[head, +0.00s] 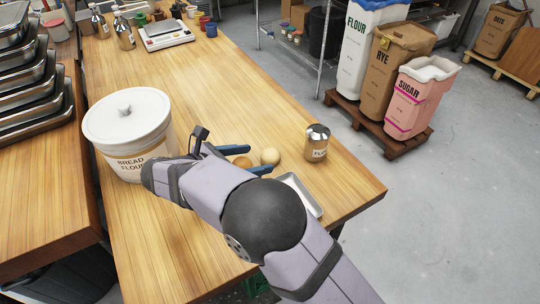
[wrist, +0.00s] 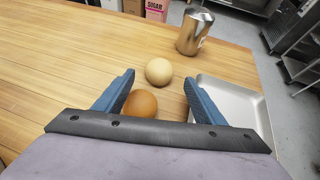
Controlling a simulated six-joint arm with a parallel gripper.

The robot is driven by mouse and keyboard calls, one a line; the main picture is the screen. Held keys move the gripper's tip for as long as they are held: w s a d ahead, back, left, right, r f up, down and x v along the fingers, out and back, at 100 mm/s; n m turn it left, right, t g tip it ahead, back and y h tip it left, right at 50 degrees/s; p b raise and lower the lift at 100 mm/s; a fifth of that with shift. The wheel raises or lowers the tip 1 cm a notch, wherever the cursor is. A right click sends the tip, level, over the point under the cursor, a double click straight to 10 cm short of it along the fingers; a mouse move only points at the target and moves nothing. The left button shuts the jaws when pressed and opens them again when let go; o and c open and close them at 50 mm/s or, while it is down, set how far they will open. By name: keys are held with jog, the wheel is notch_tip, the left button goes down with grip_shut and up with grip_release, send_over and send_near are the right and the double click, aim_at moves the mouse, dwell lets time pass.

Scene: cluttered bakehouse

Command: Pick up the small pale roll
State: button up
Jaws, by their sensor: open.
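The small pale roll (head: 270,156) is round and sits on the wooden table. In the wrist view the pale roll (wrist: 158,71) lies between the tips of my gripper (wrist: 160,78), with a gap on each side. A browner roll (wrist: 140,103) is closer to my palm, beside the left finger, and its lower part is hidden by the gripper body. My gripper (head: 261,159) is open with blue fingers, and nothing is held.
A metal flour shaker (head: 316,145) stands beyond the pale roll. A shallow metal tray (wrist: 238,98) lies right of my right finger. A large bread flour tub (head: 128,125) stands left of my arm. The table (head: 215,85) is clear toward the scale (head: 165,35).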

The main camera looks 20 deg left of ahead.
aim_at(265, 156)
jog(key=shift+w+d+f, duration=0.2)
jog(key=shift+w+d, duration=0.2)
jog(key=shift+w, duration=0.05)
jog(key=shift+p+x, duration=0.65)
jog(key=shift+x, duration=1.3)
jog(key=shift+w, duration=0.1)
jog(key=c, duration=0.9)
